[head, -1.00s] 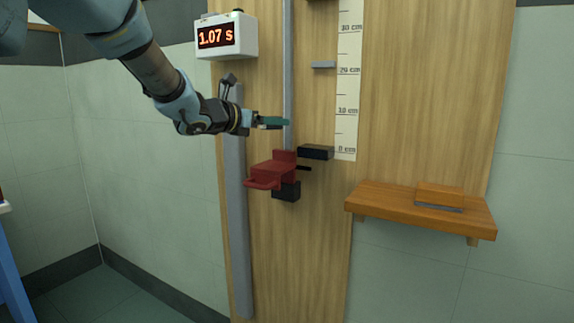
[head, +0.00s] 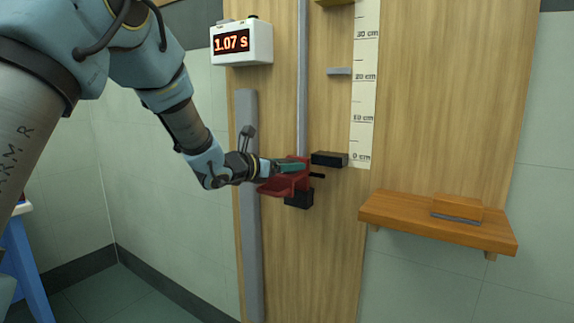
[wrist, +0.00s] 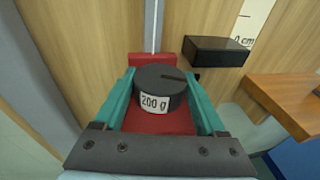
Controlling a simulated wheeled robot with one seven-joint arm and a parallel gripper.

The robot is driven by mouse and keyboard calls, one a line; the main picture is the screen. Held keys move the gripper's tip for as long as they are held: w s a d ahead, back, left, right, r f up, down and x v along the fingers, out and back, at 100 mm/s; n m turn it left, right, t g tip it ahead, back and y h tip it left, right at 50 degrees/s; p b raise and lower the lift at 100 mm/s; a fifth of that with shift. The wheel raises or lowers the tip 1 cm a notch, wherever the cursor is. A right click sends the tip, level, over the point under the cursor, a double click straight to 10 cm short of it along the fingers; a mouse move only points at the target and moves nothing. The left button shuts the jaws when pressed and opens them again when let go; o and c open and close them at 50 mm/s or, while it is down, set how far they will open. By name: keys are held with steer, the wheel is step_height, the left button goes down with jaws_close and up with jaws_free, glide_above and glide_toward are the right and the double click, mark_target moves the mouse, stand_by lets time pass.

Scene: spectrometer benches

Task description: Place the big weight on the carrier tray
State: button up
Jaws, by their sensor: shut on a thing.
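The big weight (wrist: 155,78) is a dark slotted disc labelled "200 g" in the wrist view. My gripper (wrist: 160,92) has its green fingers shut on it, one on each side. The red carrier tray (wrist: 158,122) is directly below and around the weight; I cannot tell whether the weight touches it. In the head view my gripper (head: 300,166) is at the red carrier tray (head: 274,188), which sits on the vertical rail. The fingers cover part of the tray, and the weight cannot be made out there.
A black block (head: 328,159) sticks out of the wooden board just right of the carrier, near the 0 cm mark of the scale (head: 364,100). A wooden shelf (head: 400,222) with a small block (head: 457,207) is at the right. A timer (head: 242,43) reads 1.07 s.

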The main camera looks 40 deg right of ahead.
steer(key=o, duration=1.5)
steer(key=a+b, duration=0.1)
steer(key=a, duration=0.3)
steer(key=a+r, duration=0.1)
steer(key=a, duration=0.3)
steer(key=a+b, duration=0.1)
steer(key=a, duration=0.3)
steer(key=shift+s+r+b, duration=0.3)
steer(key=shift+s+r, duration=0.05)
